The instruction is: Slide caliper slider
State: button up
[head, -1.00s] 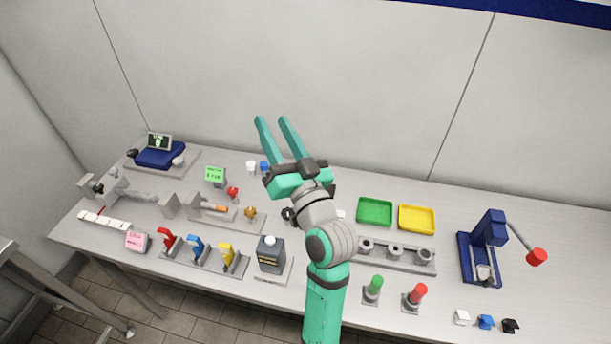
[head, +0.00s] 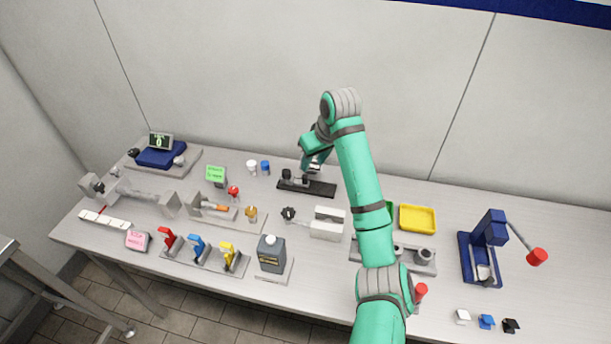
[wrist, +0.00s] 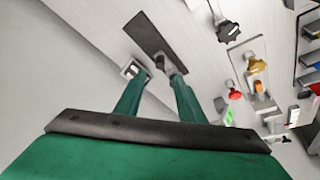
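A black base plate (head: 318,189) with small grey and dark metal parts (head: 294,179) on it lies at the back middle of the table. In the wrist view the black plate (wrist: 152,36) lies past the fingertips, with a grey metal part (wrist: 166,64) near the right finger. My gripper (wrist: 158,77) is open, its fingers apart with nothing seen held between them. In the head view my gripper (head: 312,164) points down over the plate; my arm partly hides it. I cannot tell whether it touches.
A white block fixture (head: 328,224) with a dark knob (head: 289,214) stands in front of the plate. White and blue small cups (head: 258,166) stand to its left. A yellow tray (head: 418,218) is to the right. The wall rises close behind.

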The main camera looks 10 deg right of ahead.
aim_at(305, 176)
jog(key=x, duration=1)
jog(key=shift+w+a+f, duration=0.1)
jog(key=shift+w+f, duration=0.15)
grip_shut()
